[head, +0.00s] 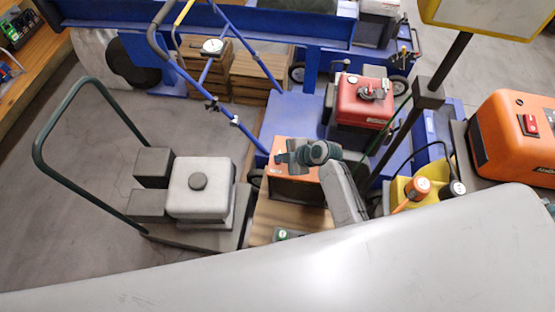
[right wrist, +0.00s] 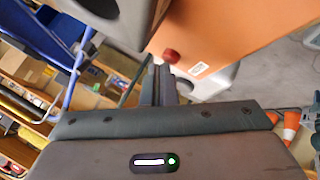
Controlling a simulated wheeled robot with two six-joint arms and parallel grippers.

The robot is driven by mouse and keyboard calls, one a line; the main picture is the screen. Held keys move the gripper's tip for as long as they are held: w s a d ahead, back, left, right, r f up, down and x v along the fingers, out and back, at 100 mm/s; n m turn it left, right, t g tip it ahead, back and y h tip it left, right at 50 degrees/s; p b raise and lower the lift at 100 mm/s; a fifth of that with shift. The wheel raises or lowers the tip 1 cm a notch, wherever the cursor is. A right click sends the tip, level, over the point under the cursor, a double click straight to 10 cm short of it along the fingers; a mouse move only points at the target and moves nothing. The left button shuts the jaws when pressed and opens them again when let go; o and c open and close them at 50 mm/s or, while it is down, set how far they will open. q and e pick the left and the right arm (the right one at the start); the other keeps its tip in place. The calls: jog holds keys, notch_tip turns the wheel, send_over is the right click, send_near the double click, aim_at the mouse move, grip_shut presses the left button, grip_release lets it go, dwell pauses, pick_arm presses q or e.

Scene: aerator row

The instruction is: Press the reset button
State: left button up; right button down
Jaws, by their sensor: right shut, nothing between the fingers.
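A red button (right wrist: 172,56) sits low on the face of an orange box (right wrist: 225,35) in the right wrist view, beside a small white label (right wrist: 200,69). I cannot read the label. In the head view an orange box (head: 283,183) stands under my right gripper (head: 285,158), and its button is not visible there. My right gripper is shut and empty. In the right wrist view its fingertips (right wrist: 164,72) point at the box just below the red button; I cannot tell whether they touch. My left gripper is not in view.
A red engine (head: 362,100) stands behind on a blue machine. A larger orange machine with a red switch (head: 530,124) is at the right. A grey machine with a green handle (head: 200,190) is at the left. A dark post (head: 430,95) rises right of my arm.

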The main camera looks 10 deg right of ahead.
jog(key=shift+r+p, duration=0.65)
jog(key=shift+r, duration=0.2)
jog(key=shift+r, duration=0.1)
notch_tip(320, 180, up, 5)
jog(key=p, duration=0.3)
jog(key=shift+p, duration=0.4)
dwell(0.3)
